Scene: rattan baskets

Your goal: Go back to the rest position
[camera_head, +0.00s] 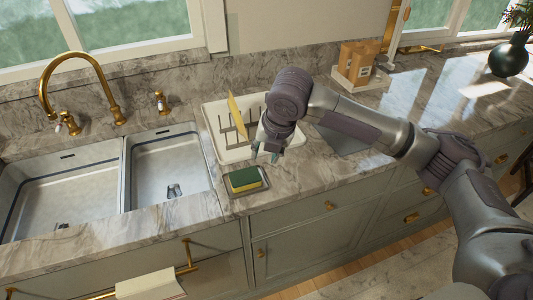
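My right gripper (265,154) hangs from the arm that comes in from the right. It is over the front right side of the white dish rack, and its fingertips look apart with nothing seen between them. My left gripper is not in view. A green and yellow sponge (245,179) lies on a small grey tray (262,185) near the counter's front edge, just below the gripper in the picture. A yellow flat piece (237,116) stands tilted in the white dish rack (212,117); the gripper is to its right and apart from it.
A double sink (126,180) with a brass faucet (78,93) is at the left. A wooden box (355,60) on a pale stand is at the back, and a dark green vase (508,57) at the far right. Counter right of my arm is mostly clear.

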